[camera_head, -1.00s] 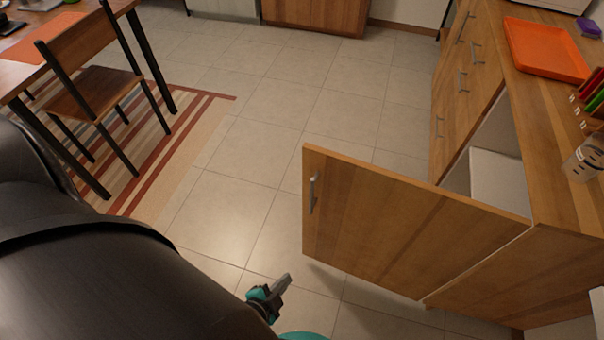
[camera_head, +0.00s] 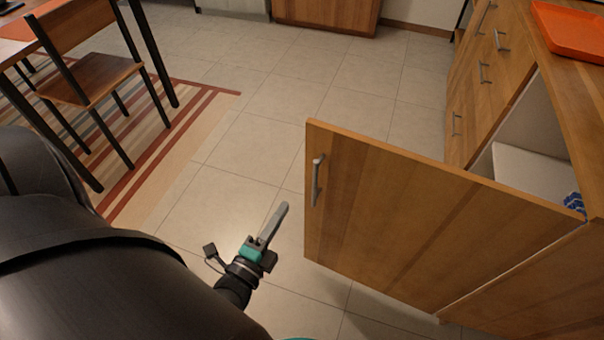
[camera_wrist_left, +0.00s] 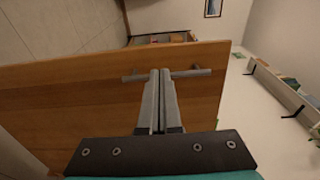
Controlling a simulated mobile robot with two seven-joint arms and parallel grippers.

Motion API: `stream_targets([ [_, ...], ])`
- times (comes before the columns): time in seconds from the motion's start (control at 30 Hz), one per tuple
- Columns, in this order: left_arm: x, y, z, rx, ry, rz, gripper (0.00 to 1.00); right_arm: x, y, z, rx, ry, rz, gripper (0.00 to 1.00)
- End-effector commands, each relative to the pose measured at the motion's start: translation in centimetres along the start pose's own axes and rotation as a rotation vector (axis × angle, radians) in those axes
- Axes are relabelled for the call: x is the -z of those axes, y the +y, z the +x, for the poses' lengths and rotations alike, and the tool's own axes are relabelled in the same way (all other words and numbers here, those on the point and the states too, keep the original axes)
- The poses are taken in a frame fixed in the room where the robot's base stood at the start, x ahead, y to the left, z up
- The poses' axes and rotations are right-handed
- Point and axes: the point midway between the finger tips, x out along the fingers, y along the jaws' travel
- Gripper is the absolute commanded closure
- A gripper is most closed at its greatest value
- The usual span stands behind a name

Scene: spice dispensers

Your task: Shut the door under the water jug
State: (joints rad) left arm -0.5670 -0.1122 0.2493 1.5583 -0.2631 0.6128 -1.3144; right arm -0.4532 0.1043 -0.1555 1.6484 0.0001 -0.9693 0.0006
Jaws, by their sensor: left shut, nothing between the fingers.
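The wooden cabinet door (camera_head: 430,230) stands wide open, its free edge toward the middle of the floor and its hinge side at the counter on the right. Its metal handle (camera_head: 317,180) is near the free edge. My left gripper (camera_head: 280,212) is shut and empty, apart from the door and to the left of the handle in the head view. In the left wrist view the shut fingers (camera_wrist_left: 158,75) point at the door (camera_wrist_left: 70,95), overlapping the handle (camera_wrist_left: 190,72) in the picture. The water jug is not in view. My right gripper is not in view.
The counter (camera_head: 578,100) with drawers runs along the right, with an orange tray (camera_head: 572,30) on top. The open cabinet interior (camera_head: 525,165) shows behind the door. A chair (camera_head: 88,78) and striped rug (camera_head: 165,140) are at left. The tiled floor between is clear.

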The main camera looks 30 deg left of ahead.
Motion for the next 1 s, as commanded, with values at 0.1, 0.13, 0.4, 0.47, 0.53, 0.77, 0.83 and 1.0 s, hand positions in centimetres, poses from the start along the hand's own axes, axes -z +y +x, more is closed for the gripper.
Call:
stream_targets([
  [0.1,0.1,0.1,2.7,0.006,0.002,0.000,1.00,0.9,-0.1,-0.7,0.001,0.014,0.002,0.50],
  [0.13,0.1,0.1,3.3,0.005,0.003,0.000,1.00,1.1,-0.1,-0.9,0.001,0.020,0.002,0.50],
  [0.4,0.1,0.2,7.9,0.002,0.001,-0.001,1.00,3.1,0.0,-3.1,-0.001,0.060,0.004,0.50],
  [0.47,0.1,0.2,8.6,0.000,0.001,-0.001,1.00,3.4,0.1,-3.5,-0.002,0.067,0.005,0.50],
  [0.53,0.1,0.2,9.2,0.001,0.002,-0.001,1.00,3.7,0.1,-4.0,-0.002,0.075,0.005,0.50],
  [0.77,0.1,0.1,10.3,-0.001,0.001,-0.002,1.00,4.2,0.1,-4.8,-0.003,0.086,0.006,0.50],
  [0.83,0.1,0.1,10.3,-0.002,0.001,-0.002,1.00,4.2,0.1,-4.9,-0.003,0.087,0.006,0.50],
  [1.0,0.1,0.1,10.3,-0.002,0.001,-0.002,1.00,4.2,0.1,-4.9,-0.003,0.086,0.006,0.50],
])
